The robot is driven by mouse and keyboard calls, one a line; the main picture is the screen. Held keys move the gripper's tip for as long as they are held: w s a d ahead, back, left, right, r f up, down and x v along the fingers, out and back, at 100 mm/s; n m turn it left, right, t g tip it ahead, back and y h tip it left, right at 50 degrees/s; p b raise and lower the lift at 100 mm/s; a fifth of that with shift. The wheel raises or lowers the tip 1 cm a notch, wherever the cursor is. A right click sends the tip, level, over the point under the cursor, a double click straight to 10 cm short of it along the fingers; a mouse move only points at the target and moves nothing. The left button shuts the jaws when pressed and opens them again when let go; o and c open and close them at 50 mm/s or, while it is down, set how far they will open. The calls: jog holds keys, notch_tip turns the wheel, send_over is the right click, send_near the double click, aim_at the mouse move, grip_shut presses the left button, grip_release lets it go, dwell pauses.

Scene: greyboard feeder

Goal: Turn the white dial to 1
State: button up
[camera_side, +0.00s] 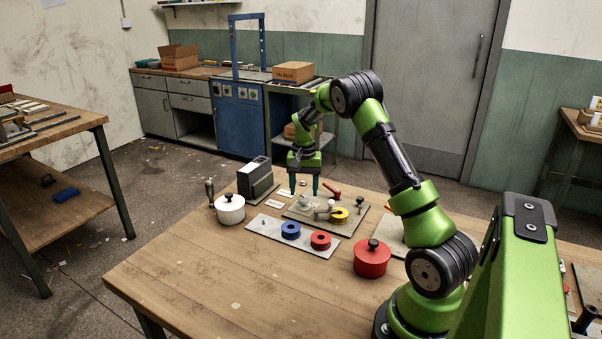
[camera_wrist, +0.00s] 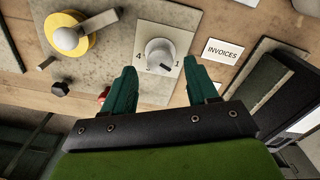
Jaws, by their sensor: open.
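The white dial (camera_wrist: 160,52) sits on a grey plate with printed numbers; a 4 is readable at its left and what looks like a 1 at its right. A small dark mark shows near its lower edge, but its exact setting is too small to tell. In the side view the dial (camera_side: 304,202) is on the plate below my gripper (camera_side: 304,192). My gripper (camera_wrist: 160,65) is open, pointing down, with its green fingers on either side of the dial's near edge. I cannot tell whether they touch it.
A yellow round part (camera_side: 340,214) with a grey-white handle is close beside the dial. A red handle (camera_side: 332,190) is behind it. A blue part (camera_side: 290,230), red part (camera_side: 320,240), white pot (camera_side: 230,210), red pot (camera_side: 372,260) and dark box (camera_side: 256,178) stand around. The front-left tabletop is clear.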

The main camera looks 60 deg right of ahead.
aim_at(305, 199)
notch_tip(305, 199, up, 15)
jog(key=shift+f, duration=0.15)
jog(key=s+a+r+n+t, duration=0.1)
jog(key=s+a, duration=0.4)
jog(key=a, duration=0.6)
jog(key=s+a+r+n+t+y, duration=0.1)
jog(key=s+a+n, duration=0.4)
jog(key=a, duration=0.5)
jog(key=s+a+r+n+t+y, duration=0.1)
jog(key=s+a+t, duration=0.4)
jog(key=a, duration=0.6)
jog(key=shift+s+a+r+n, duration=0.35)
jog(key=shift+s+r+n, duration=0.45)
jog(key=shift+n, duration=0.3)
jog(key=shift+f, duration=0.1)
